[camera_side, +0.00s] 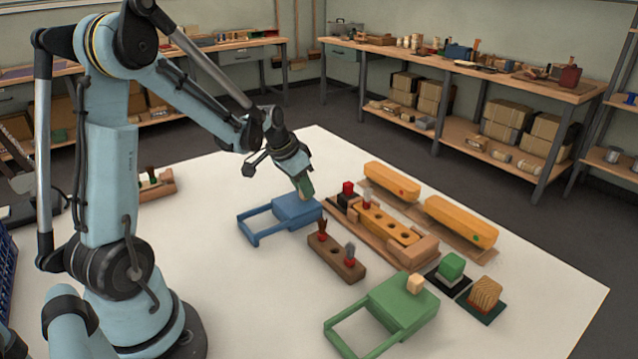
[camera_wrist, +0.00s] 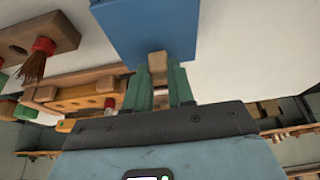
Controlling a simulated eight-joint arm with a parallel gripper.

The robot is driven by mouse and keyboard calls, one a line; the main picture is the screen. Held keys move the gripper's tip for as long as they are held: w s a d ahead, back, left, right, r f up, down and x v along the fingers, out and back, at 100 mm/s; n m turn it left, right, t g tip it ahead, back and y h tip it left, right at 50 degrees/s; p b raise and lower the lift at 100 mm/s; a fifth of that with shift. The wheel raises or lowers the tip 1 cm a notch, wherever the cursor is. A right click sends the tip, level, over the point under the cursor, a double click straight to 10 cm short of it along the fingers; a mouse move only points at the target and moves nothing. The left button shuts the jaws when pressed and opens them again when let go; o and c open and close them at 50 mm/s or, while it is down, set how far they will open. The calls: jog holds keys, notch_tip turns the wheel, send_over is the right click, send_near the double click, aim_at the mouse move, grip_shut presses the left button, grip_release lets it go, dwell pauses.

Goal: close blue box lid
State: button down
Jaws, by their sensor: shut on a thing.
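The blue box (camera_side: 262,236) lies on the white table in the side view, with an open rectangular frame at its left. The solid blue lid (camera_side: 297,209) is at its right end; its blue face also fills the upper middle of the wrist view (camera_wrist: 145,25). My gripper (camera_side: 305,188) is over the lid, pointing down. In the wrist view its green fingers (camera_wrist: 160,82) are shut on a small beige knob (camera_wrist: 157,60) on the lid. The knob is hidden behind the fingers in the side view, and the box's inside cannot be seen.
A green box (camera_side: 395,305) with a beige knob stands at the front. Right of the blue box is a wooden holder (camera_side: 385,226) with holes. A brown block (camera_side: 335,258) holds brushes in front. Orange bodies (camera_side: 460,218) lie behind.

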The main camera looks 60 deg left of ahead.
aim_at(288, 205)
jog(key=shift+w, duration=0.3)
jog(key=c, duration=1)
grip_release()
jog(key=shift+o, duration=0.2)
jog(key=shift+s, duration=0.1)
jog(key=v, duration=1.2)
jog(key=s+d+f+t, duration=0.1)
jog(key=s+d, duration=0.2)
jog(key=d, duration=0.6)
jog(key=s+d+f+t, duration=0.1)
jog(key=s+d, duration=0.2)
jog(key=d, duration=0.6)
jog(key=shift+s+f+t, duration=0.2)
jog(key=shift+t, duration=0.1)
